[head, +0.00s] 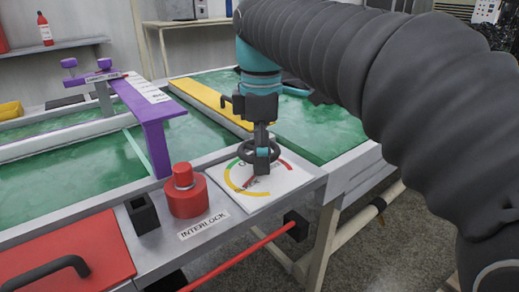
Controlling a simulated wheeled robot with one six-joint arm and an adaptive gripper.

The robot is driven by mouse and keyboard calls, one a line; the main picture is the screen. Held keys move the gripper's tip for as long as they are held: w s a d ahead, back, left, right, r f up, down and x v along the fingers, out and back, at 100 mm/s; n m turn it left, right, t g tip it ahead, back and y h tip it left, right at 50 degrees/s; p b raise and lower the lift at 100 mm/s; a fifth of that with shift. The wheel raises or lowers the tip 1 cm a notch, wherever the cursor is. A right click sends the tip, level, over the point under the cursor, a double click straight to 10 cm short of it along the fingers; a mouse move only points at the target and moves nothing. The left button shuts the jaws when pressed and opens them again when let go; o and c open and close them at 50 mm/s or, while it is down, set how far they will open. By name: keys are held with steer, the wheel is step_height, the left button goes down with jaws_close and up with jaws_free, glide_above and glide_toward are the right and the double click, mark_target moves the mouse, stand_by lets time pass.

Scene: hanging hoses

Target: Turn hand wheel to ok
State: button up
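The hand wheel (246,156) is a small dark ring above a white dial plate (246,197) on the grey front ledge. The plate carries yellow, green and red arcs, and a red pointer mark shows low on it. The lettering is partly hidden by the wheel and my gripper. My gripper (262,148) points down from above, with its dark fingers at the wheel's middle. A small teal patch shows there. The fingers overlap the wheel in this view, and I cannot tell whether they grip it.
A red knob (186,192) stands left of the dial, behind an INTERLOCK label (203,225). A black square socket (142,214) and a red cover (65,262) lie farther left. A purple frame (152,125) rises behind. A red rod (240,257) runs below the ledge.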

steer(key=c, duration=1)
steer(key=shift+m+p, duration=0.3)
steer(key=m+p, duration=0.2)
steer(key=m, duration=0.1)
steer(key=shift+s+r+m, duration=0.1)
steer(key=shift+r+m, duration=0.05)
steer(key=shift+m, duration=0.25)
steer(key=m+p, duration=0.3)
steer(key=m, duration=0.3)
steer(key=shift+s+a, duration=0.1)
steer(key=m, duration=0.3)
steer(key=m+p, duration=0.1)
steer(key=m, duration=0.1)
steer(key=shift+f+m, duration=0.2)
steer(key=shift+m, duration=0.2)
steer(key=m, duration=0.5)
steer(key=shift+a+m, duration=0.15)
steer(key=shift+m, duration=0.15)
